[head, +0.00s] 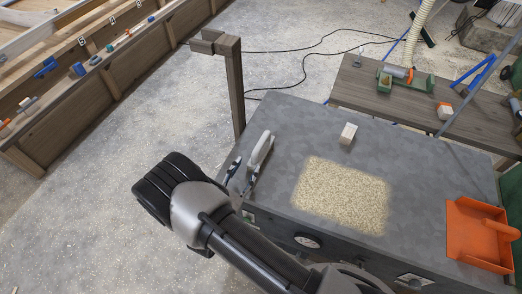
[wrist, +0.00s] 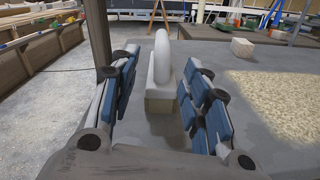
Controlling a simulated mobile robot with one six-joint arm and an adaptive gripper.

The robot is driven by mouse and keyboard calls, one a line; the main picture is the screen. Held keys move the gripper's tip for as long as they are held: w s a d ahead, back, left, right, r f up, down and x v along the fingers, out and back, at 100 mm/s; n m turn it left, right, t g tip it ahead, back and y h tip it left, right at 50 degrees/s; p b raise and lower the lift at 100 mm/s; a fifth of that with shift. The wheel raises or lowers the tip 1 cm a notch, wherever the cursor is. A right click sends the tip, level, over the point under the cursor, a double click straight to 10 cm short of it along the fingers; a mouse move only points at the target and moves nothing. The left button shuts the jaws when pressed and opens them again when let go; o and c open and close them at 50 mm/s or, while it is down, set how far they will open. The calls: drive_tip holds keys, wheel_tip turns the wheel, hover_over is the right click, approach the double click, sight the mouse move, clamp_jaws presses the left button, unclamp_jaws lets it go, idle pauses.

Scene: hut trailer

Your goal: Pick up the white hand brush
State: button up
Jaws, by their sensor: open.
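The white hand brush (head: 262,147) is at the left end of the grey table. In the wrist view the brush (wrist: 161,68) shows end-on, with its curved handle on top and a paler block below. My gripper (head: 245,170) is open, low at the table's left edge, close to the brush's near end. In the wrist view the blue-padded fingers of my gripper (wrist: 162,78) stand to the left and right of the brush, with gaps on both sides. I cannot tell how far the brush reaches in between the fingers.
A patch of pale shavings (head: 341,195) covers part of the grey table (head: 290,125). A small pale block (head: 348,134) lies behind it. An orange dustpan (head: 480,233) is at the right. A wooden post (head: 236,92) rises by the table's far left corner.

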sight(262, 143)
drive_tip(key=b+x, duration=0.1)
drive_tip(key=x, duration=0.6)
drive_tip(key=shift+r+b+x, duration=0.15)
drive_tip(key=shift+b+x, duration=0.2)
drive_tip(key=shift+x, duration=1)
drive_tip(key=shift+r+b+x, duration=0.15)
drive_tip(key=shift+b+x, duration=0.2)
drive_tip(key=shift+x, duration=1)
drive_tip(key=shift+d, duration=0.1)
drive_tip(key=shift+c, duration=0.2)
clamp_jaws()
